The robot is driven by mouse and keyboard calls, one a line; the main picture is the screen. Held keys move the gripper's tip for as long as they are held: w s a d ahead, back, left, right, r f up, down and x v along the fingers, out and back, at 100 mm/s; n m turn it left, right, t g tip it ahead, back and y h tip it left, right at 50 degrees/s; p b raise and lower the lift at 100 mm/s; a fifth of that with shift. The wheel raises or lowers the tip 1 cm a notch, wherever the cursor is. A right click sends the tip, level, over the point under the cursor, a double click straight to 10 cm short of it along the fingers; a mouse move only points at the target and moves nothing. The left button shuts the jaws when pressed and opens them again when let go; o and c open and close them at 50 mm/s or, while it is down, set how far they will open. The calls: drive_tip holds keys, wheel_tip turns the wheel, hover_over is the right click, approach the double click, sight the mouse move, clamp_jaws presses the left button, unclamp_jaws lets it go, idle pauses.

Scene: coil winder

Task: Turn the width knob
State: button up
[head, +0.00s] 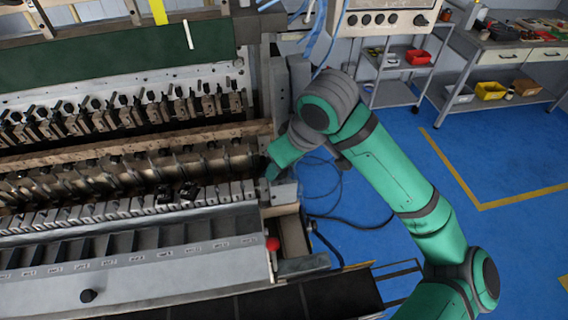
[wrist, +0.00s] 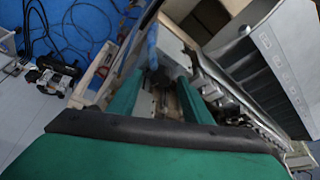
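No knob in view can be read as marked for width. A black knob (head: 88,296) sticks out of the machine's pale front panel at lower left in the head view. A dark rotary knob (head: 421,19) sits at the right of the control box at the top. A red round knob or button (head: 272,243) is at the machine's front right corner. My gripper (head: 272,172) is at the machine's right end, above and apart from the red one. In the wrist view my gripper (wrist: 160,82) shows two green fingers apart, with no held object visible between them.
The coil winder's rows of metal clamps (head: 120,212) fill the left. The control box (head: 376,20) hangs above. Cables (head: 335,190) lie on the blue floor by my arm. A shelf cart (head: 392,95) and a workbench (head: 500,55) stand behind; open floor lies right.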

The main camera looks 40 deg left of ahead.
drive_tip(key=shift+r, duration=0.1)
drive_tip(key=v, duration=1)
drive_tip(key=shift+r, duration=0.3)
drive_tip(key=shift+d, duration=0.1)
